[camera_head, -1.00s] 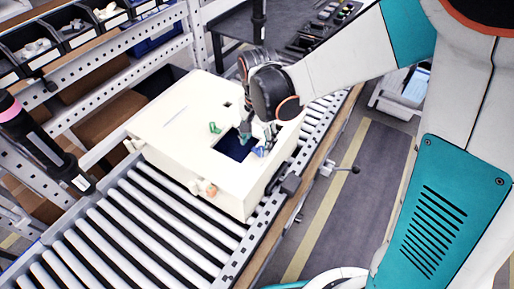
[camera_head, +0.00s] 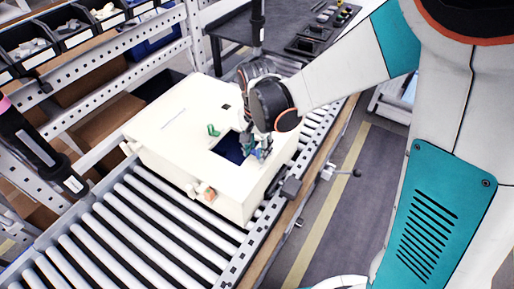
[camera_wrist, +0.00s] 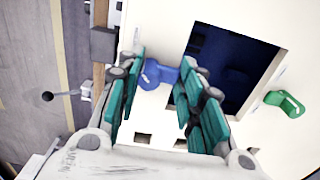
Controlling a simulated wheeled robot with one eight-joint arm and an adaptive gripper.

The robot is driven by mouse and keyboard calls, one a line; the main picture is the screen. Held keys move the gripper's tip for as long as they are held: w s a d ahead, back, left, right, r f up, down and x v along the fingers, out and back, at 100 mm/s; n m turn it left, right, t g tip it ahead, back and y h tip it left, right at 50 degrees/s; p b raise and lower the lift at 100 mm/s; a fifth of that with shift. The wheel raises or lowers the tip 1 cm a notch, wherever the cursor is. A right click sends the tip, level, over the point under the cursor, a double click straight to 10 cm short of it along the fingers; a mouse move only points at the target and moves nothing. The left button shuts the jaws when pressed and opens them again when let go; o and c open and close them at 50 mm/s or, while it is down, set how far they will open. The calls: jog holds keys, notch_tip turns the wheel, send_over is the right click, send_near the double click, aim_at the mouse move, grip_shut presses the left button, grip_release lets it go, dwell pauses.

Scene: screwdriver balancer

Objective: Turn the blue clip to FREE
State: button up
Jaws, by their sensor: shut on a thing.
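The blue clip (camera_wrist: 155,73) sits on the top of the cream box (camera_head: 165,125), beside the edge of a dark square opening (camera_wrist: 238,65). My gripper (camera_wrist: 161,62) has its teal fingers on either side of the blue clip and is shut on it. In the head view my gripper (camera_head: 257,150) is down at the box top and largely hides the clip. A green clip (camera_wrist: 286,104) is at another side of the opening and also shows in the head view (camera_head: 213,130). I cannot read any FREE marking.
The box rests on a roller conveyor (camera_head: 150,222) with free rollers in front. A shelf with bins (camera_head: 75,35) stands at the left, and a dark tool hangs there (camera_head: 45,155).

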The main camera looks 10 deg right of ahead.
jog(key=shift+n, duration=0.3)
jog(key=n, duration=0.4)
jog(key=shift+s+a+b, duration=0.1)
jog(key=shift+s+b, duration=0.15)
jog(key=shift+b, duration=0.05)
jog(key=n, duration=0.4)
jog(key=shift+s+n, duration=0.2)
jog(key=shift+n, duration=0.2)
jog(key=n, duration=0.4)
jog(key=shift+s+b, duration=0.2)
jog(key=shift+b, duration=0.1)
jog(key=shift+s+d+n, duration=0.1)
jog(key=shift+d+n, duration=0.1)
jog(key=shift+n, duration=2)
jog(key=o, duration=1.1)
